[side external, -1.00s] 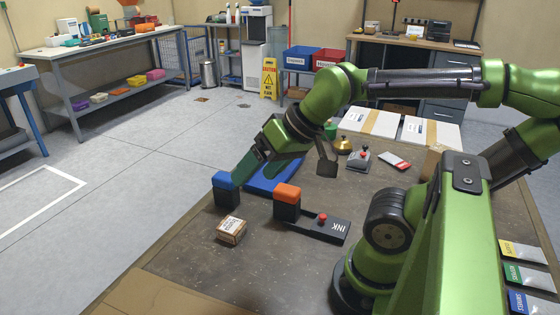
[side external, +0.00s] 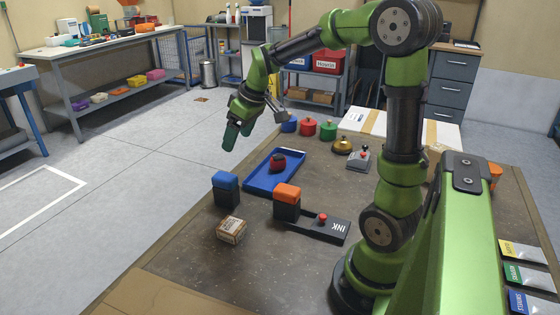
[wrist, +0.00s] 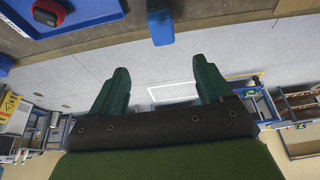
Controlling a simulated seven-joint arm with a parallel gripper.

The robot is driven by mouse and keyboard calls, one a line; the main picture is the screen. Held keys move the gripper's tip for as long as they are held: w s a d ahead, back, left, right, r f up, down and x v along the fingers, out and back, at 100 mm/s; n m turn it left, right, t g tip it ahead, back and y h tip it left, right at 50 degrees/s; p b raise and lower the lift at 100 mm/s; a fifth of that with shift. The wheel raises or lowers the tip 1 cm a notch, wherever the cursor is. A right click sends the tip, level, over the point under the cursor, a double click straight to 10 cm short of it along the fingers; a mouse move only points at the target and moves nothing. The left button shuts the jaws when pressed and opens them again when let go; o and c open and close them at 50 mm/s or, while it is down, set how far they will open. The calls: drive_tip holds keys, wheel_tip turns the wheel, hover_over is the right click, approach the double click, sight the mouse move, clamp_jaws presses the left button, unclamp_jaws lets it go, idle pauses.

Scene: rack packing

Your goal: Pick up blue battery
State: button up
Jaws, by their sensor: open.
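The blue battery (side external: 226,189), a dark block with a blue top, stands upright near the table's left edge in the side view. It also shows in the wrist view (wrist: 160,27) at the top centre, where mostly its blue part is seen. My gripper (side external: 237,136) hangs in the air above and beyond the battery, apart from it, past the table's left edge. In the wrist view its two green fingers (wrist: 158,88) are spread with nothing between them.
A blue tray (side external: 259,179) with a dark red item (side external: 277,162) lies behind the battery. An orange-topped battery (side external: 287,202) stands by a black INK holder (side external: 331,230) to the right. A small box (side external: 231,230) sits in front. Coloured pots (side external: 308,127) stand farther back.

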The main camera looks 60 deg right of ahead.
sight(224, 176)
drive_tip(key=x, duration=1.1)
drive_tip(key=shift+f, duration=0.4)
drive_tip(key=x, duration=0.5)
drive_tip(key=shift+s+a+f, duration=0.1)
drive_tip(key=shift+a+f, duration=0.05)
drive_tip(key=shift+a, duration=0.1)
drive_tip(key=c, duration=1.4)
